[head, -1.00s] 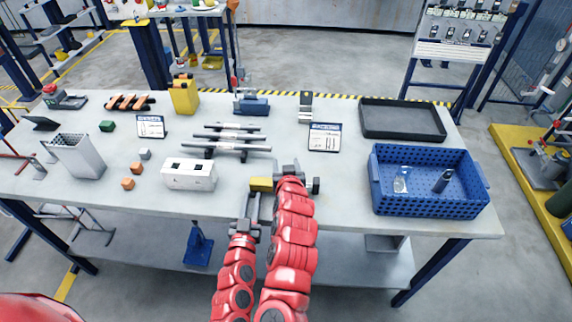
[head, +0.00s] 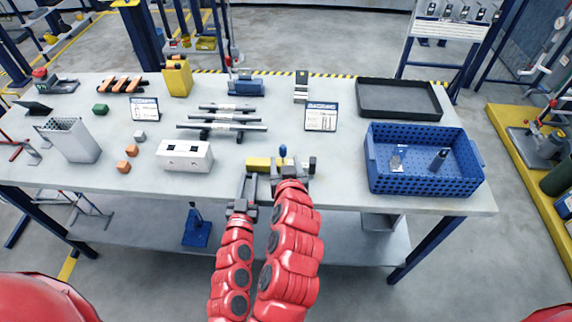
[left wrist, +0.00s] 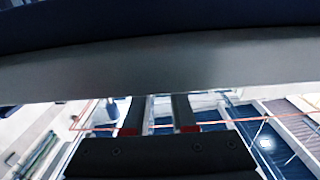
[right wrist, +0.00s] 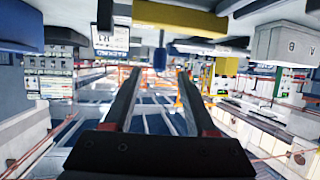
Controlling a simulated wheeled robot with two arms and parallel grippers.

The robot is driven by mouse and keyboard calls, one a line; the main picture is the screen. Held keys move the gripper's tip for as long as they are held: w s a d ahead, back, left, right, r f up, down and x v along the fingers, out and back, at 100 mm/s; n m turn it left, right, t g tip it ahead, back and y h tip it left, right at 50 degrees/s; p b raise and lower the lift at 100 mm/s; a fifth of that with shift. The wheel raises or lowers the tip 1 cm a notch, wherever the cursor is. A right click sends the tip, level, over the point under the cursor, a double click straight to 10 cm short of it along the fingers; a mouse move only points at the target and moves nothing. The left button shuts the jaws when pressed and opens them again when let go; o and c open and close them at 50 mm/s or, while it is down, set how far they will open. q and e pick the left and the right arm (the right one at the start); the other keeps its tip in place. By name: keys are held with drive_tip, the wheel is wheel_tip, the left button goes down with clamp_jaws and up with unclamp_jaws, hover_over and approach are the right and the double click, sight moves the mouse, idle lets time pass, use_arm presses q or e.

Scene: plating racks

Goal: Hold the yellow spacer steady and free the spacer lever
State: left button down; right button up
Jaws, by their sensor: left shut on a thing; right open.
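The yellow spacer (head: 258,163) is a yellow bar near the table's front edge. It also shows at the top of the upside-down right wrist view (right wrist: 180,18). A small blue lever (head: 283,151) stands at its right end; in the right wrist view the lever (right wrist: 160,58) lies in line with the gap between my fingers. My left gripper (head: 249,183) is shut at the spacer's left part; the grip is hidden behind a grey band in the left wrist view. My right gripper (head: 295,167) is open around or just before the lever; I cannot tell if they touch.
A white box (head: 184,155) stands left of the spacer, with dark rails (head: 222,127) behind it. A blue crate (head: 377,185) with two bottles is at the right, a black tray (head: 440,112) behind it. A sign (head: 321,117) stands behind the grippers. The table between spacer and crate is clear.

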drive_tip(key=shift+v, duration=0.8)
use_arm(q)
drive_tip(key=c, duration=0.7)
unclamp_jaws()
use_arm(e)
drive_tip(key=shift+w, duration=0.1)
use_arm(q)
drive_tip(key=shift+o, duration=0.2)
